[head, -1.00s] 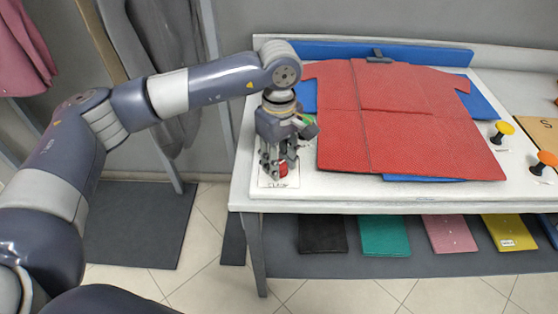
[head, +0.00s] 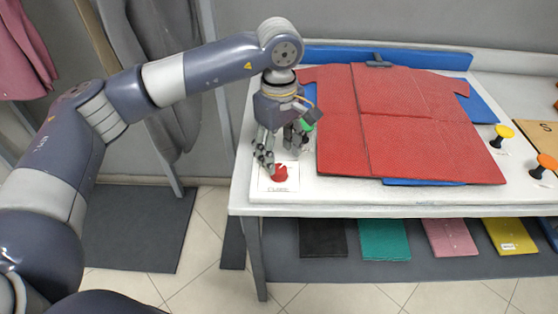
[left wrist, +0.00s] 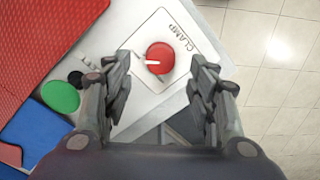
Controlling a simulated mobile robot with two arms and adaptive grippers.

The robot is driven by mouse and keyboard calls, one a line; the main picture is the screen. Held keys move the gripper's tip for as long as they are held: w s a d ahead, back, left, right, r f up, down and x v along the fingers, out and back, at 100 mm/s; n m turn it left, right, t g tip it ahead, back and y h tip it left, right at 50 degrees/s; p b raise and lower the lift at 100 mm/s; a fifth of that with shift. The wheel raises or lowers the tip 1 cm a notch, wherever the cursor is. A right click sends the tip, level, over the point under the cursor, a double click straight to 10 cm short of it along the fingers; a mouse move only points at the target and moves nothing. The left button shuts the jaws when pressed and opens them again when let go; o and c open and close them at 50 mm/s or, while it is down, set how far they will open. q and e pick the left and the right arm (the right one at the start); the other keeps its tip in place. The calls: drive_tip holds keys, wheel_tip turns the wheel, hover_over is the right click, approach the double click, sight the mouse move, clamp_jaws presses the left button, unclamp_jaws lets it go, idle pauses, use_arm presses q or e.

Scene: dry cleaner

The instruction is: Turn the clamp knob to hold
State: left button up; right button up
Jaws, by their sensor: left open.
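The clamp knob (head: 279,173) is a red round knob on a white plate (head: 268,187) at the table's front left corner. In the left wrist view the red knob (left wrist: 160,58) carries a white pointer mark aimed at the picture's left, and the plate reads CLAMP. My left gripper (head: 282,156) is open and empty, just above and behind the knob in the head view. In the left wrist view its fingers (left wrist: 163,75) stand apart on either side of the knob, not touching it. My right gripper is not in view.
A red garment (head: 410,120) lies on a blue board (head: 484,98) right of the gripper. A green knob (left wrist: 60,97) is close to my left finger. A yellow knob (head: 502,131) and an orange knob (head: 543,161) stand at the right. The floor before the table is clear.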

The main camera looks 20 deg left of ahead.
sight(279, 168)
use_arm(q)
wheel_tip(279, 168, up, 8)
drive_tip(key=shift+f, duration=0.15)
idle(0.5)
